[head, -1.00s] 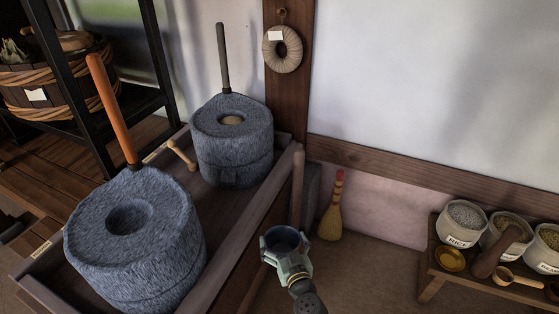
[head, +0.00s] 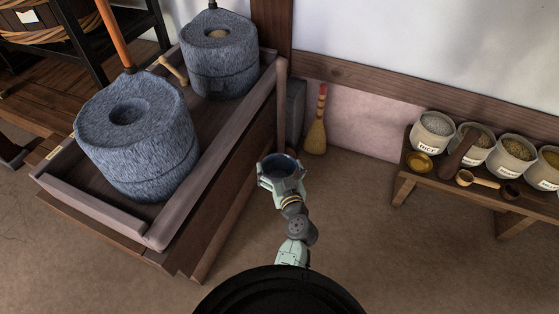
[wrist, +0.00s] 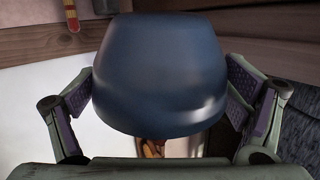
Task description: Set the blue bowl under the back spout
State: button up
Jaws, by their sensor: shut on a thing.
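The blue bowl (head: 280,166) is held in my gripper (head: 282,180), its dark mouth facing up in the head view. In the wrist view the bowl (wrist: 160,75) fills the middle, with a purple-padded finger pressed on each side. The gripper is to the right of the wooden quern trough, in front of its right wall. The back quern (head: 219,55) is a grey two-part stone standing in the far end of the trough. The front quern (head: 137,135) stands nearer.
The trough's raised rim (head: 222,142) lies between my gripper and the querns. A wooden peg-like tool (head: 173,70) lies near the back quern. A broom (head: 316,125) leans at the wall. A low bench (head: 405,180) with jars stands right. Floor between is clear.

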jog(key=w+m+h, duration=0.1)
jog(key=w, duration=0.1)
jog(key=w+m+h, duration=0.1)
jog(key=w+h, duration=0.1)
jog(key=w, duration=0.1)
jog(key=shift+w+f, duration=0.2)
jog(key=shift+w, duration=0.15)
jog(key=shift+w+a+m+h, duration=0.1)
jog(key=shift+w+m+h, duration=0.3)
jog(key=shift+w+h, duration=0.15)
jog(key=shift+s, duration=0.1)
